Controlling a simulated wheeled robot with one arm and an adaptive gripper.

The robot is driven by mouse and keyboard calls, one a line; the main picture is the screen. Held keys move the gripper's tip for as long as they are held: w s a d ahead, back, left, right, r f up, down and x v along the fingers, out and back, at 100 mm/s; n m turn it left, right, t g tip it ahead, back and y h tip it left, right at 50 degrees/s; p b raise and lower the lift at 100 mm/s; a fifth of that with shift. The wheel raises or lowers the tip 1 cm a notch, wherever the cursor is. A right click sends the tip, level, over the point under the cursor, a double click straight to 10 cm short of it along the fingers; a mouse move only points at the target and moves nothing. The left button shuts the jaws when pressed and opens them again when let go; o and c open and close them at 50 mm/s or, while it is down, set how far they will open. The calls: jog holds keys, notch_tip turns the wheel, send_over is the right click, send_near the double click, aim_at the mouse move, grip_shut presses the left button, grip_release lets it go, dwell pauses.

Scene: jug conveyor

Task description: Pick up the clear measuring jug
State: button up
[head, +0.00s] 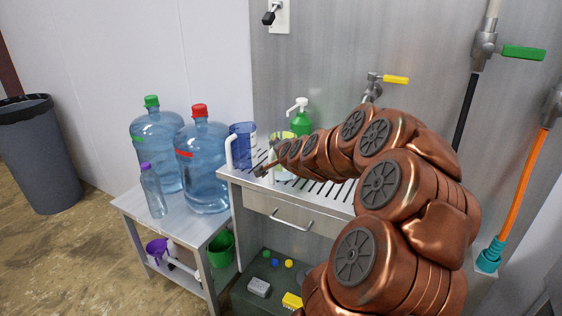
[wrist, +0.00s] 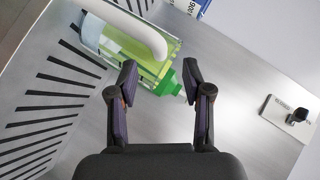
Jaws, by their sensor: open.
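The clear measuring jug (wrist: 130,48) shows a yellow-green tint and a white handle in the wrist view, at the upper left beyond my fingertips. My gripper (wrist: 160,65) is open. Its two dark fingers stand apart, with no object clearly held between them. In the head view my gripper (head: 265,168) is in front of the jug, low over the counter's front edge.
A blue jug (head: 243,140) stands to the left on the slotted counter (head: 237,177). A green pump bottle (head: 300,120) stands behind. Large water bottles (head: 204,165) stand on the low side table. A metal wall stands behind, with a yellow-handled tap (head: 396,80).

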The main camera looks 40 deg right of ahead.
jog(key=shift+p+x, duration=1.2)
jog(key=shift+x, duration=1.45)
grip_shut()
